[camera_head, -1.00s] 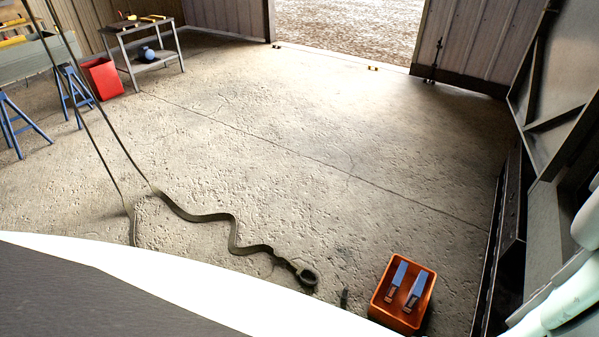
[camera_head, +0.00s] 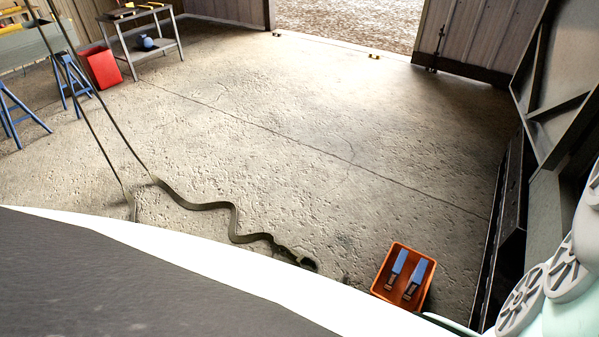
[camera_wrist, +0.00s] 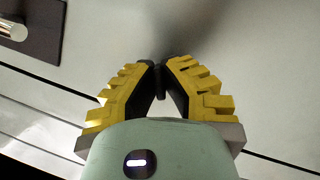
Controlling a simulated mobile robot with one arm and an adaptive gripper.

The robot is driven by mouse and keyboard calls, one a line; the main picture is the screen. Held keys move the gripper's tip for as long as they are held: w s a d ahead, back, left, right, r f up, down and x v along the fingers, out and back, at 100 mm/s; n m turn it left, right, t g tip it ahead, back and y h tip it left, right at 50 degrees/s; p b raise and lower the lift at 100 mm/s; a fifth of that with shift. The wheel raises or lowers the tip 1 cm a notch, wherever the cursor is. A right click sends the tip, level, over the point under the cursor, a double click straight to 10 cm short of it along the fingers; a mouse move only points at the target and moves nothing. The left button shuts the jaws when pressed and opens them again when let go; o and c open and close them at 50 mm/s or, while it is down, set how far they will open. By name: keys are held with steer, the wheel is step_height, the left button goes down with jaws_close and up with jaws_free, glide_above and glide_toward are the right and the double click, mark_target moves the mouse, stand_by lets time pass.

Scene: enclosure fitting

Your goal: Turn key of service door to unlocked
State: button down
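My gripper (camera_wrist: 160,70) shows in the wrist view, with two stepped yellow fingers that lean in until their dark tips nearly meet. A small dark upright piece (camera_wrist: 161,84) shows between the tips. I cannot tell whether it is the key or whether the fingers press on it. Behind the fingers is a pale, smooth panel (camera_wrist: 250,70) with dark seams. A dark plate (camera_wrist: 38,38) with a light cylinder (camera_wrist: 13,28) on it shows at the upper left. No lock can be made out. The head view does not show my gripper.
In the head view, an orange crate (camera_head: 377,290) with blue-and-dark items stands on the floor. A dark strap (camera_head: 210,205) lies across the concrete. A red bin (camera_head: 101,68) and a metal cart (camera_head: 150,55) stand far left. The middle floor is clear.

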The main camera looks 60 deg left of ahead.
steer(key=n+t, duration=0.1)
steer(key=n, duration=0.3)
steer(key=n+t+h, duration=0.1)
steer(key=n+t, duration=0.1)
steer(key=n, duration=0.2)
steer(key=shift+t+p, duration=0.3)
steer(key=shift+p, duration=0.1)
steer(key=n+t+p, duration=0.1)
steer(key=n+t, duration=0.1)
steer(key=n, duration=0.3)
steer(key=shift+r, duration=0.1)
steer(key=shift+n+t+p, duration=0.5)
steer(key=shift+n+t, duration=0.4)
steer(key=shift+n, duration=0.8)
steer(key=shift+y, duration=0.3)
steer(key=c, duration=1.1)
jaws_free()
steer(key=v, duration=1.2)
steer(key=shift+f, duration=0.25)
steer(key=shift+d, duration=0.1)
